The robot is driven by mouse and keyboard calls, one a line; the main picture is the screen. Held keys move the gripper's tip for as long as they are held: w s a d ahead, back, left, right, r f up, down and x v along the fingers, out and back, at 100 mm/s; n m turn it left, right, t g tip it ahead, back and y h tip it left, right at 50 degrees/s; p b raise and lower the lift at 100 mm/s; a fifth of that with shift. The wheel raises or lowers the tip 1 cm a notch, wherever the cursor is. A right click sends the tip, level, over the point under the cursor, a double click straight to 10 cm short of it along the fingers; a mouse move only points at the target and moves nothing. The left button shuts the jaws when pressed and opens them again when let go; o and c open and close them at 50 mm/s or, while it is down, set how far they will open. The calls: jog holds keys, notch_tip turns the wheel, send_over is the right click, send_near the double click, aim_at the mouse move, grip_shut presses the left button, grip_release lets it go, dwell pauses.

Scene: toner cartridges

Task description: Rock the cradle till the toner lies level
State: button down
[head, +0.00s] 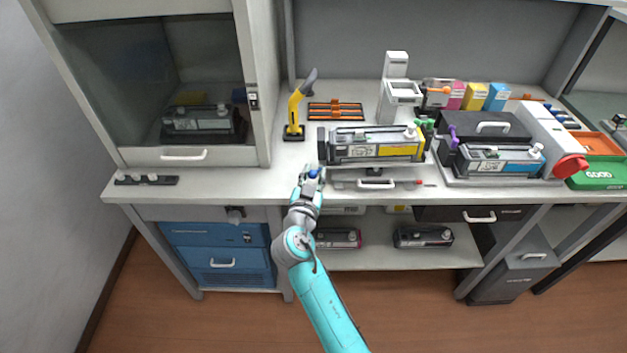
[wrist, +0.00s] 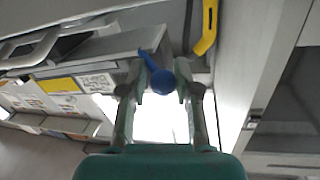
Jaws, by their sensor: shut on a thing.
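The cradle (head: 323,146) stands on the bench front with a long toner cartridge (head: 372,146) lying in it. The cartridge has a white label and a yellow band; its yellow band also shows at left in the wrist view (wrist: 62,86). From here the cartridge looks close to level, but the lie of the toner inside is too small to tell. My gripper (head: 314,173) is at the bench's front edge, left of and below the cradle's left end. In the wrist view its fingers are closed around a blue ball knob (wrist: 162,80) on a short blue stem.
A yellow-and-black tool on a stand (head: 296,112) rises behind my gripper. A white stand (head: 396,88), coloured boxes (head: 475,97) and a second cartridge unit (head: 497,160) crowd the right. Left of my gripper, the bench top is mostly clear up to a black strip (head: 147,180).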

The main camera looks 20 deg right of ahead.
jog(key=shift+a+r+m, duration=0.1)
jog(key=shift+r+m, duration=0.2)
jog(key=shift+r, duration=0.25)
jog(key=c, duration=0.9)
grip_release()
jog(key=v, duration=1.2)
jog(key=shift+f, duration=0.1)
